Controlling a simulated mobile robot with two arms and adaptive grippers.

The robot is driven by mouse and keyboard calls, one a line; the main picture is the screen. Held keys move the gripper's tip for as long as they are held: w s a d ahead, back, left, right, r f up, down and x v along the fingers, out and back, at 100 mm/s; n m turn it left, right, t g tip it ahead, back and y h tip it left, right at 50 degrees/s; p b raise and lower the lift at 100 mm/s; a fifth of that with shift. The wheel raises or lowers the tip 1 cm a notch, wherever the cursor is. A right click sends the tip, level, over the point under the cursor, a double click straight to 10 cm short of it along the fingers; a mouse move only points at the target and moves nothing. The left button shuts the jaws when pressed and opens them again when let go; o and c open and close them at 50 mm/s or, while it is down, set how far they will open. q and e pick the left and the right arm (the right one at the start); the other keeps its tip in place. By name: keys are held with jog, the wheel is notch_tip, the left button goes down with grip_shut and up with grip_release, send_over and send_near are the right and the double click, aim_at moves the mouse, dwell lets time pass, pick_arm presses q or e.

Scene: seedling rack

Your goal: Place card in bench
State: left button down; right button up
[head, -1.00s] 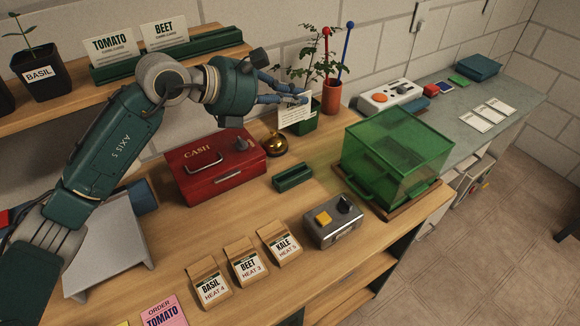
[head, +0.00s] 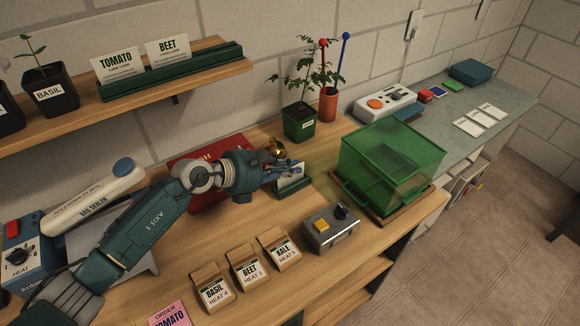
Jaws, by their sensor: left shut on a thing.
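My left gripper (head: 287,171) is shut on a white card (head: 291,179). It holds the card low over the bench (head: 330,190), at the small green card holder (head: 293,191). The card stands roughly upright, and its lower edge is at the holder's slot. I cannot tell whether it is fully seated. The fingers cover the card's upper part, so its print cannot be read. My right gripper is not in view.
The red cash box (head: 205,198) is partly hidden behind my left arm. A brass bell (head: 274,149) is close behind the gripper. Seed packets (head: 247,266) stand in front.

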pick_arm(q)
jog(key=shift+f, duration=0.2)
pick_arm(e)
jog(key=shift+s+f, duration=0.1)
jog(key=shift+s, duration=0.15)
pick_arm(q)
jog(key=c, duration=2.4)
grip_release()
jog(key=shift+f, duration=0.1)
jog(key=o, duration=0.5)
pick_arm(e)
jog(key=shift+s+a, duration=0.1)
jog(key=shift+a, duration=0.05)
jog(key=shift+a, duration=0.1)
